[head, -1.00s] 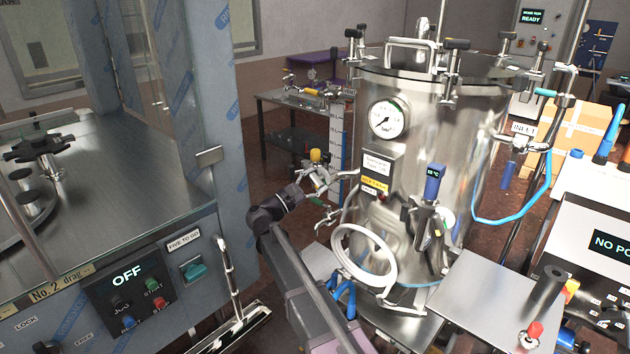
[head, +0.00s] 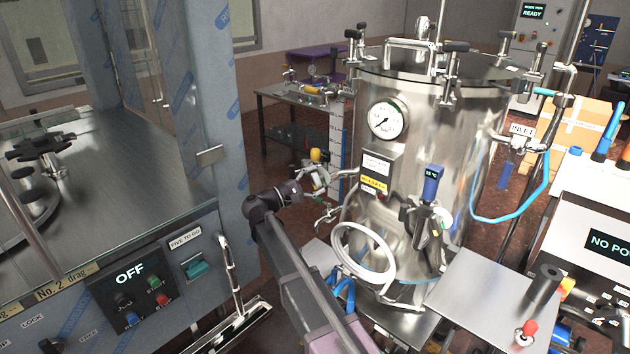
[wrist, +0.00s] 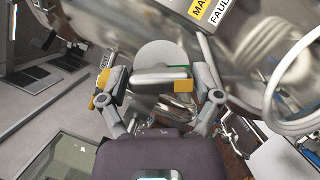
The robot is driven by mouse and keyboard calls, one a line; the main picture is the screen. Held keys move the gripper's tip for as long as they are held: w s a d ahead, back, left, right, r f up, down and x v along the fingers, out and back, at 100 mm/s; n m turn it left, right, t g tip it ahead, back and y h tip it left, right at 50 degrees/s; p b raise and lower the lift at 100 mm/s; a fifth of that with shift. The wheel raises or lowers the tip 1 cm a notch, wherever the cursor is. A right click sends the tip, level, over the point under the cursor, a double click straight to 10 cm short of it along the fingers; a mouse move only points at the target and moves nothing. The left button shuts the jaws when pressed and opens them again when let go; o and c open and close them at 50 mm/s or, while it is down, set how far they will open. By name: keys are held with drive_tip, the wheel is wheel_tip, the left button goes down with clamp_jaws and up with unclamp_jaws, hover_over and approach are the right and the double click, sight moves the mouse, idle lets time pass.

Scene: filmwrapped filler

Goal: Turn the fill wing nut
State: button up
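My gripper (head: 312,186) is at the cluster of metal fittings low on the left side of the steel tank (head: 440,130). In the wrist view my gripper (wrist: 164,84) has its two fingers well apart. A grey metal bar-like piece (wrist: 158,76), which may be the fill wing nut, lies across between the fingertips, with a yellow patch at its right end. A pale round disc (wrist: 160,54) shows behind it. I cannot tell whether the fingers touch the bar. In the head view the fittings and my wrist hide the nut.
A white hose loop (head: 364,255) hangs close right of my gripper. A yellow-topped fitting (head: 316,155) stands just above it. A small steel shelf (head: 475,295) is at the lower right.

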drive_tip(key=shift+n+b, duration=0.3)
drive_tip(key=shift+n, duration=0.2)
drive_tip(key=shift+f+n+t, duration=0.1)
drive_tip(key=shift+n+t, duration=0.3)
drive_tip(key=shift+n, duration=0.1)
drive_tip(key=n+t+b, duration=0.2)
drive_tip(key=n, duration=0.2)
drive_tip(key=shift+s+n, duration=0.1)
drive_tip(key=shift+n, duration=0.2)
drive_tip(key=shift+s+a+f+n+y, duration=0.1)
drive_tip(key=shift+a+n+y, duration=0.1)
drive_tip(key=shift+n+y, duration=0.1)
drive_tip(key=b+v, duration=0.5)
drive_tip(key=v, duration=0.8)
drive_tip(key=d+f+m+g+y+p, duration=0.35)
drive_tip(key=d+m+g+p, duration=0.3)
drive_tip(key=d, duration=1.05)
drive_tip(key=s+d+f+m+g+y+p, duration=0.3)
drive_tip(key=s+d+m+g+y+p, duration=0.2)
drive_tip(key=d, duration=0.8)
drive_tip(key=s+m+y+p, duration=0.3)
drive_tip(key=s+m+p, duration=0.1)
drive_tip(key=s+p, duration=0.1)
drive_tip(key=shift+s+f, duration=0.2)
drive_tip(key=shift+s, duration=0.3)
